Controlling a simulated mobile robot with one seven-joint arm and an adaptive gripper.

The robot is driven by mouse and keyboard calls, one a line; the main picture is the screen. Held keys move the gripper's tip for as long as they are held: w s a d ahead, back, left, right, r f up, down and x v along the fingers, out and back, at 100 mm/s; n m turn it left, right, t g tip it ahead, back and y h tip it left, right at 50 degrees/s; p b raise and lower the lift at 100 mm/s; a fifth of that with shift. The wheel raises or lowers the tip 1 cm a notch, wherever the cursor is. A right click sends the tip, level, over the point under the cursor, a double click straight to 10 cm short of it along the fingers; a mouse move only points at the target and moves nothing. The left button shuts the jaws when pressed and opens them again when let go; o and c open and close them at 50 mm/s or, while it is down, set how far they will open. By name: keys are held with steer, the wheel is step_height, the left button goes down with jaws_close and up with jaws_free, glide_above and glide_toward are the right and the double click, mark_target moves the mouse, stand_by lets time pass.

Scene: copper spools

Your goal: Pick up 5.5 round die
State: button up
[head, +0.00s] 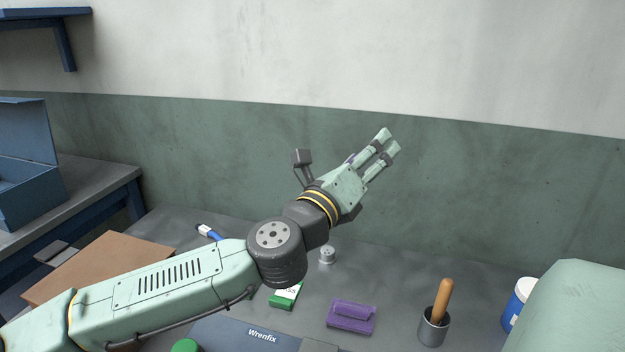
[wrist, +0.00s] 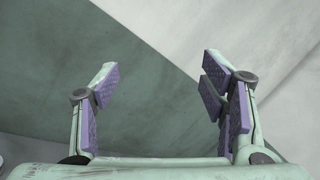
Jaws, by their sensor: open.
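A small silver round piece (head: 327,255), which looks like the round die, stands on the grey bench just right of my forearm in the head view. Any marking on it is too small to read. My gripper (head: 389,141) is raised well above the bench, in front of the wall, and points up and to the right, away from the die.
A green-and-white box (head: 285,296), a purple block (head: 351,317) and a blue Wrenfix case (head: 235,335) lie nearby. A metal cup (head: 433,328) with a wooden handle and a blue-and-white tub (head: 517,303) stand right. A brown board (head: 95,265) lies left.

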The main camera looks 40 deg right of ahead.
step_height(320, 180, down, 10)
steer(key=d+m+y, duration=0.2)
steer(key=d+y, duration=0.1)
steer(key=m+t+y+p, duration=0.1)
steer(key=m+t+y, duration=0.15)
steer(key=y, duration=0.35)
glide_toward(327, 251)
steer(key=p+x, duration=0.1)
steer(key=x, duration=0.2)
steer(key=shift+d, duration=0.35)
steer(key=shift+p+x, duration=1.1)
steer(key=shift+x, duration=1.7)
steer(key=shift+w+a+f, duration=0.15)
steer(key=shift+c, duration=0.6)
jaws_close()
